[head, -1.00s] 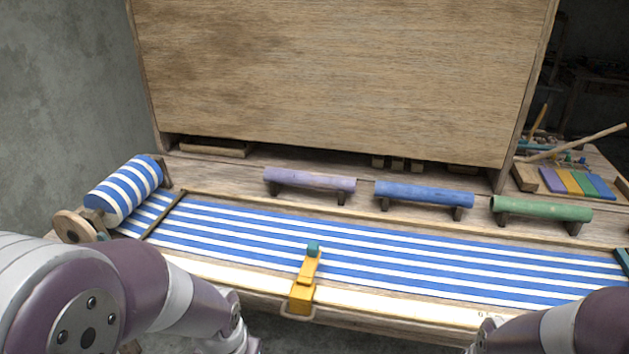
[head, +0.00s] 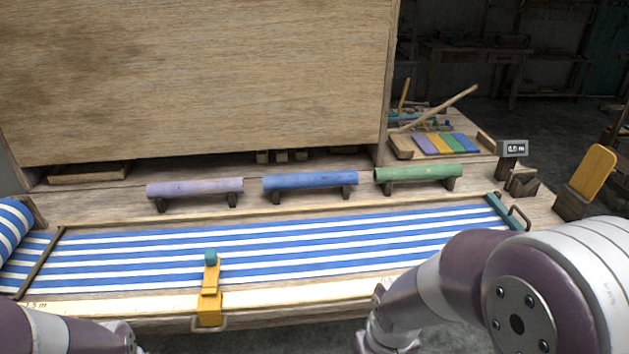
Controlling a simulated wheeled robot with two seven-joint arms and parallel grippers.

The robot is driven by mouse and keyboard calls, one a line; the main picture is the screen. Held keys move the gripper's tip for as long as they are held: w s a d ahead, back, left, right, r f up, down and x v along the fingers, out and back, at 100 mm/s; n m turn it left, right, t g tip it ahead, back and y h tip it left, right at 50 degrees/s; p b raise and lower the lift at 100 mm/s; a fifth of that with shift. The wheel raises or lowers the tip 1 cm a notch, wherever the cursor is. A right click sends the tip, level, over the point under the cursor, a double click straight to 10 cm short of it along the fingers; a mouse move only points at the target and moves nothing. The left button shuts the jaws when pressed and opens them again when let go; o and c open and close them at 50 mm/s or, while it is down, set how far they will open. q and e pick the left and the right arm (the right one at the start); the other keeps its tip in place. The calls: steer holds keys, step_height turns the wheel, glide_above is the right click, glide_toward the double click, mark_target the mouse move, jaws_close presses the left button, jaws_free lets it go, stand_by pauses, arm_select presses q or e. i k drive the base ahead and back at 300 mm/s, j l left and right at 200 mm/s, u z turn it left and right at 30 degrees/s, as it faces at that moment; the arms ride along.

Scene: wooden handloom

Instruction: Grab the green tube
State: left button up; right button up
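The green tube (head: 418,173) lies level on two small dark wooden supports at the back of the loom, right of the blue tube (head: 310,181) and the purple tube (head: 194,188). Nothing touches it except its supports. My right arm comes in at the lower right, in front of the loom and below the green tube, and my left arm shows at the lower left corner. The fingers of both grippers are outside the picture.
Blue-and-white striped cloth (head: 330,243) stretches across the loom in front of the tubes. A yellow slider with a teal knob (head: 210,278) stands at the front edge. A tall wooden panel (head: 200,75) rises behind. A small display (head: 512,148) and a yellow paddle (head: 592,172) are at the right.

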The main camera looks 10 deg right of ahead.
mark_target(419, 172)
steer(key=i+l+z, duration=0.2)
steer(key=l+z, duration=0.25)
steer(key=i+l+z, duration=0.2)
steer(key=z, duration=0.2)
steer(key=i+l+z, duration=0.2)
steer(key=z, duration=0.25)
steer(key=i+l, duration=0.2)
steer(key=i, duration=0.3)
steer(key=i+l+z, duration=0.1)
steer(key=i, duration=0.35)
steer(key=i+l+z, duration=0.1)
steer(key=i+l, duration=0.2)
steer(key=i, duration=0.2)
